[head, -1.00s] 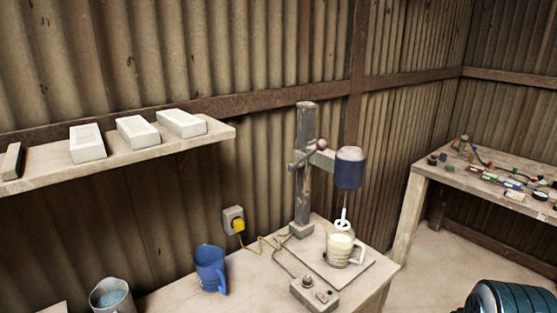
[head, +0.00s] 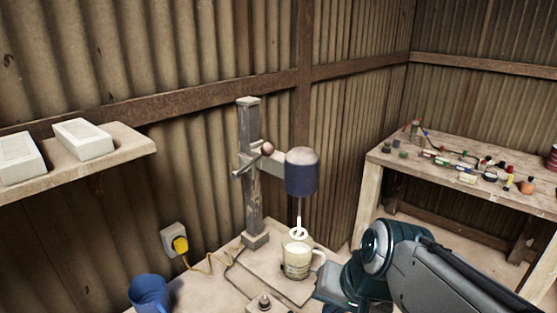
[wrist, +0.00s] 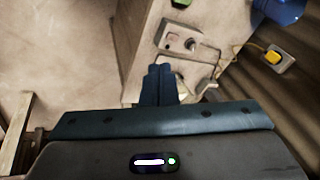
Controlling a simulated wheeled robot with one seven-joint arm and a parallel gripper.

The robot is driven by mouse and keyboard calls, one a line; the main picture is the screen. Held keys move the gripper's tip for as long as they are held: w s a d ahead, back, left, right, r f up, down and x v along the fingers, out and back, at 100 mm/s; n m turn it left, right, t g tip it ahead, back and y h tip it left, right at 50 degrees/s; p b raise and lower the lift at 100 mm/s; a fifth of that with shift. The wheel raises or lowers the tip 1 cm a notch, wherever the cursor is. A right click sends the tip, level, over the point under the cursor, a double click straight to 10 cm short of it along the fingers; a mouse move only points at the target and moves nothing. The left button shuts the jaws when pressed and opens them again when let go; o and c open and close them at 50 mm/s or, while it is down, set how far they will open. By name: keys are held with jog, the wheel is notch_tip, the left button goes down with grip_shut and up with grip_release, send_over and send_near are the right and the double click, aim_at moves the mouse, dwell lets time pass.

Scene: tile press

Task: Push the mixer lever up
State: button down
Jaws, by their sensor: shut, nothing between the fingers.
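The mixer (head: 302,172) stands on the work table, with a blue motor head on a grey post. Its lever (head: 252,163) is a thin rod with a reddish-brown round knob, beside the post. The stirring whisk hangs down into a pale mug (head: 298,262) on the base board. My gripper shows in the wrist view (wrist: 160,72), its dark blue fingers shut together and empty. It points toward the table edge and the control box (wrist: 181,42). In the head view my arm is at the lower right, right of the mug and well below the lever.
A shelf (head: 120,148) with white blocks is at the left. A blue mug (head: 148,292) stands on the table's left part. A yellow plug (head: 181,245) sits in a wall socket, its cable running to the mixer. A second table (head: 385,160) with small parts is at the right.

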jog(key=w+a+r+m+t+y+b, duration=0.1)
jog(key=w+a+r+m+y, duration=0.2)
jog(key=m, duration=0.4)
jog(key=m+t+y, duration=0.5)
jog(key=m+t, duration=0.4)
jog(key=m, duration=1)
send_near(269, 147)
jog(key=w+a+f, duration=0.3)
jog(key=w+f, duration=0.1)
jog(key=w, duration=0.1)
jog(key=shift+w+a+r+p, duration=0.2)
jog(key=shift+w+a+p, duration=0.05)
jog(key=shift+a+p, duration=0.1)
jog(key=shift+w+a+r, duration=0.25)
jog(key=shift+r, duration=0.3)
jog(key=shift+w+a+r, duration=0.25)
jog(key=shift+r, duration=0.65)
